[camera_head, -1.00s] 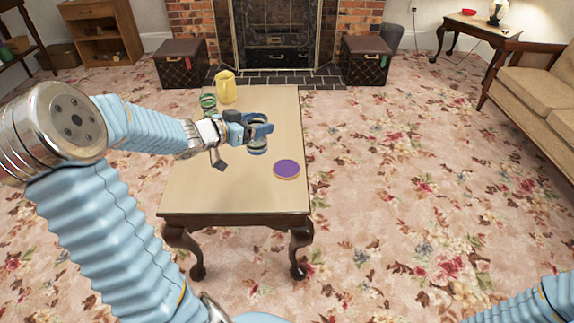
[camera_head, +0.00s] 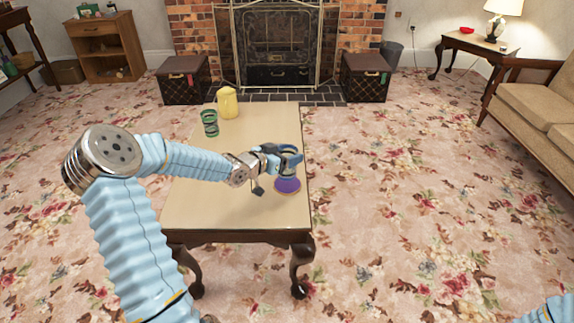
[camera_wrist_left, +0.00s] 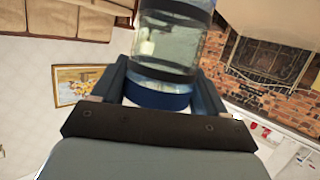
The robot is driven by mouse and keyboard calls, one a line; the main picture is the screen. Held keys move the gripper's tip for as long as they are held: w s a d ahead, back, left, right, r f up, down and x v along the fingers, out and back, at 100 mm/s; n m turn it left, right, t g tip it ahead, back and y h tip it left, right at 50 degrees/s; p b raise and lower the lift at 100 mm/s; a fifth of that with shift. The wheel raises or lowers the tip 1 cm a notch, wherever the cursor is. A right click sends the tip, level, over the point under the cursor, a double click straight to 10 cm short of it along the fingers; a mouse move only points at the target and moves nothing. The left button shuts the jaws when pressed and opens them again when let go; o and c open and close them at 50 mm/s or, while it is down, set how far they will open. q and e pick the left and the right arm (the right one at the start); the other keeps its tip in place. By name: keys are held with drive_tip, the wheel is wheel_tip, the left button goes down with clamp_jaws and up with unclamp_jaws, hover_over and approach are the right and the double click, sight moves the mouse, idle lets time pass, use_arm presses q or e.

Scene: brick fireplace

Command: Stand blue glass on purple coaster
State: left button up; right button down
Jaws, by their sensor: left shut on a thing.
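The purple coaster (camera_head: 288,186) lies flat near the right edge of the table. My left gripper (camera_head: 288,158) is shut on the blue glass (camera_head: 287,167), which is over the far part of the coaster in the head view. I cannot tell whether the glass touches the coaster or hangs just above it. In the left wrist view the glass (camera_wrist_left: 170,45) shows clear with blue bands between the fingers of the gripper (camera_wrist_left: 165,90). The coaster is not visible in that view. My right gripper is out of view; only a piece of that arm shows at the lower right.
A green glass (camera_head: 210,123) and a yellow pitcher (camera_head: 227,103) stand at the far left of the wooden table (camera_head: 215,205). The table's right edge is close to the coaster. The middle of the tabletop is clear.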

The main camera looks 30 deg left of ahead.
use_arm(q)
drive_tip(key=shift+w+f, duration=0.1)
drive_tip(key=shift+f, duration=1.6)
drive_tip(key=shift+f, duration=0.2)
drive_tip(key=o, duration=1.3)
drive_tip(key=shift+r, duration=0.35)
drive_tip(key=p+v, duration=0.1)
drive_tip(key=v, duration=1.1)
drive_tip(key=shift+d+f, duration=0.1)
